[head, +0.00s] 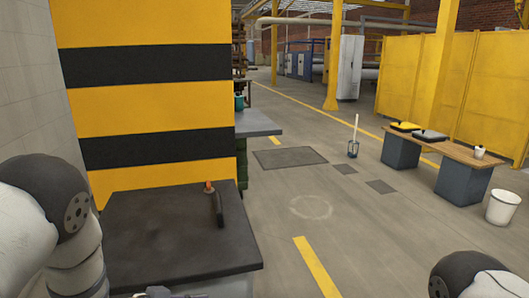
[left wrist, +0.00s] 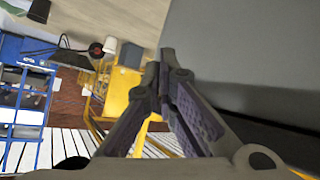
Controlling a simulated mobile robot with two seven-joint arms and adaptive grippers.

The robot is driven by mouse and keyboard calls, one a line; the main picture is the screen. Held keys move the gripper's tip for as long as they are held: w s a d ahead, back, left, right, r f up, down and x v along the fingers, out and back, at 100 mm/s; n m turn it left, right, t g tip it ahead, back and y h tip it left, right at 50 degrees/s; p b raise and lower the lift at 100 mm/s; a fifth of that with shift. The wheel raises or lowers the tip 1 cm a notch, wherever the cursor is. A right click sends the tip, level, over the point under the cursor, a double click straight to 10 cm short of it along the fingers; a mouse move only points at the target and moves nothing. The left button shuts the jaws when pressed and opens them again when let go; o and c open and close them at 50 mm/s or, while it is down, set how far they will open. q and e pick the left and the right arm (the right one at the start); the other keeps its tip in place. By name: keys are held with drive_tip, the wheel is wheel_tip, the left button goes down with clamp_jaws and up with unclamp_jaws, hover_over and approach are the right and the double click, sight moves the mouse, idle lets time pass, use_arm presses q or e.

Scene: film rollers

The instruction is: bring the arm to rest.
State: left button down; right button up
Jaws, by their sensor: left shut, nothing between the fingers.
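My left gripper (left wrist: 165,62) shows in the left wrist view with its two fingers together at the tips and nothing between them. A plain grey surface (left wrist: 260,50) fills the right of that view beside the fingers. In the head view my left arm (head: 75,235) comes in along the left edge, by the dark-topped table; its fingers cannot be made out there. My right arm (head: 470,275) shows only as a rounded dark and white part at the lower right, and its gripper is out of view.
A bench (head: 450,153) and a white bucket (head: 502,207) stand at right. The middle floor is mostly clear.

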use_arm(q)
drive_tip(key=s+a+f+n+g+y, duration=0.25)
drive_tip(key=s+f, duration=0.25)
drive_tip(key=s, duration=0.6)
drive_tip(key=s+a+f+n+g+y, duration=0.1)
drive_tip(key=s+a+f+n+y, duration=0.15)
drive_tip(key=s+f, duration=0.6)
drive_tip(key=s+a+r+g+y, duration=0.1)
drive_tip(key=s+g, duration=0.1)
drive_tip(key=s, duration=0.6)
drive_tip(key=s+r+n+g+y+p, duration=0.1)
drive_tip(key=s+r+g, duration=0.1)
drive_tip(key=s, duration=0.6)
drive_tip(key=s+a+r+g+y, duration=0.1)
drive_tip(key=s+g, duration=0.2)
drive_tip(key=s, duration=0.5)
drive_tip(key=shift+s+a+r+p, duration=0.2)
drive_tip(key=shift+s+a+p, duration=0.1)
drive_tip(key=shift+s+a, duration=0.1)
use_arm(e)
drive_tip(key=shift+w+r+t, duration=0.25)
drive_tip(key=shift+w+r, duration=0.2)
drive_tip(key=shift+r, duration=0.15)
drive_tip(key=shift+w+r+t, duration=0.25)
drive_tip(key=shift+w+r, duration=0.15)
drive_tip(key=shift+r, duration=0.2)
